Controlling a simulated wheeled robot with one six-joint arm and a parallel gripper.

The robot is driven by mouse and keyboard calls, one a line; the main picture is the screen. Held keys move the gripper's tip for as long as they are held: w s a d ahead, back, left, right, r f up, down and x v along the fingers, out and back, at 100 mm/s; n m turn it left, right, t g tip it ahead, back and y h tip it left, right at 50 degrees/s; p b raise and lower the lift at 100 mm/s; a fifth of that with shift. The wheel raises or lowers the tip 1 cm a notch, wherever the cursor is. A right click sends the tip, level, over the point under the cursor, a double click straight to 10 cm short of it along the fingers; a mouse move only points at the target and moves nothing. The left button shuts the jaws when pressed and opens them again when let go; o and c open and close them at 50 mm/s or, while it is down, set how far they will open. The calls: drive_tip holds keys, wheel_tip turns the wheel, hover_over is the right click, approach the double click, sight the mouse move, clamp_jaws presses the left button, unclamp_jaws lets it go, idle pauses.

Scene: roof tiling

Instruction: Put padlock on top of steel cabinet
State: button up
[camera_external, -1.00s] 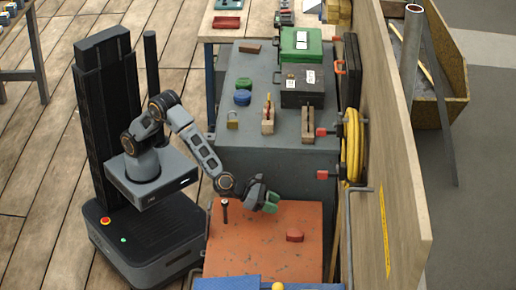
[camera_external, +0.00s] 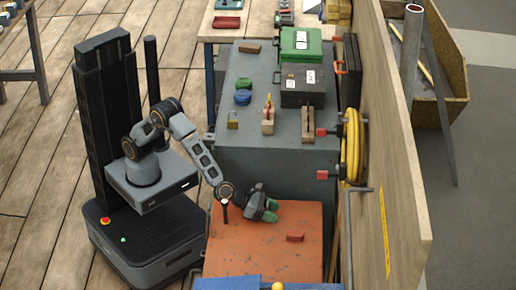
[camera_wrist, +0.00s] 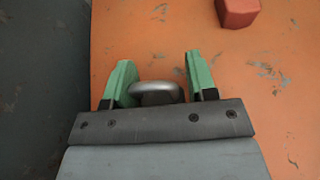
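A small brass-coloured padlock (camera_external: 232,119) stands on the grey steel cabinet (camera_external: 255,147), near its left edge.
A red block (camera_external: 295,238) lies on the orange top (camera_external: 250,255), beyond the fingers in the wrist view. Tool cases (camera_external: 302,86), tape rolls (camera_external: 242,97) and wooden-handled tools crowd the grey cabinet. A yellow hose (camera_external: 352,150) hangs at right.

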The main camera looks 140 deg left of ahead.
drive_tip(key=shift+o, duration=1.3)
drive_tip(key=shift+r+p, duration=0.2)
drive_tip(key=shift+p, duration=0.15)
drive_tip(key=v, duration=0.2)
drive_tip(key=shift+s+d+r+p, duration=0.2)
drive_tip(key=shift+s+d+p, duration=0.05)
drive_tip(key=shift+p, duration=0.15)
wheel_tip(320, 180, up, 5)
drive_tip(key=shift+s+r+p, duration=0.1)
drive_tip(key=shift+r+p, duration=0.1)
drive_tip(key=shift+p, duration=0.95)
drive_tip(key=shift+o, duration=0.5)
drive_tip(key=shift+r, duration=0.7)
